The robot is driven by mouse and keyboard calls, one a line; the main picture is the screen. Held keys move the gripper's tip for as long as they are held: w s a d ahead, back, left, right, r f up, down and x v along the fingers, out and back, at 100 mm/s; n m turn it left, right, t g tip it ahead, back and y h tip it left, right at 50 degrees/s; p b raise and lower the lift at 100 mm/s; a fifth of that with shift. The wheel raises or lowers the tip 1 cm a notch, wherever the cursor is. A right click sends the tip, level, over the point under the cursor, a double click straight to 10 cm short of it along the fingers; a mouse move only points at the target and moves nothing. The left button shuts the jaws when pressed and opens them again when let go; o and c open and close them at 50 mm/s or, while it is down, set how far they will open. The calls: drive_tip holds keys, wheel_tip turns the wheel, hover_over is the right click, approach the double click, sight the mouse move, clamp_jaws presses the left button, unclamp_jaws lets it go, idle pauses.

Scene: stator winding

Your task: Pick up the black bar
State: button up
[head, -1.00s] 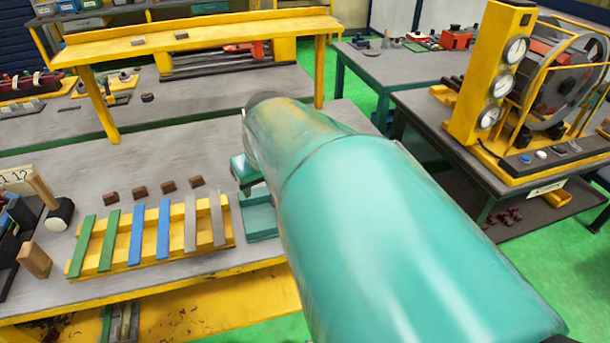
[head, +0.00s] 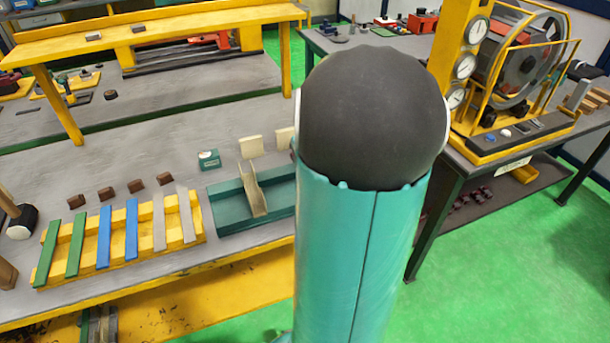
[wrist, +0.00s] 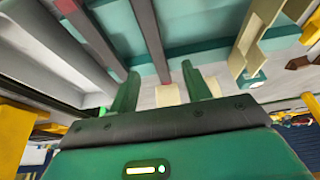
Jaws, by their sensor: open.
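In the wrist view my gripper (wrist: 160,72) is open, with its two green fingers apart and nothing visibly held between them. Several long dark bars run above and left of the fingers; one dark bar (wrist: 149,35) ends close above the gap. I cannot tell for sure which of them is the black bar, or whether the fingers touch it. In the head view no black bar shows clearly. My arm covers the right end of the teal tray (head: 228,212), and my gripper is hidden there.
A yellow rack (head: 150,257) with green, blue and grey strips stands left of the tray. A tan channel piece (head: 252,190) leans in the tray. Brown blocks (head: 135,187) and a small teal box (head: 208,159) lie behind. A gauge machine (head: 500,100) stands at right.

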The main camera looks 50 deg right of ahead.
drive_tip(key=x, duration=0.7)
drive_tip(key=shift+s+f, duration=0.15)
drive_tip(key=shift+s, duration=0.25)
clamp_jaws()
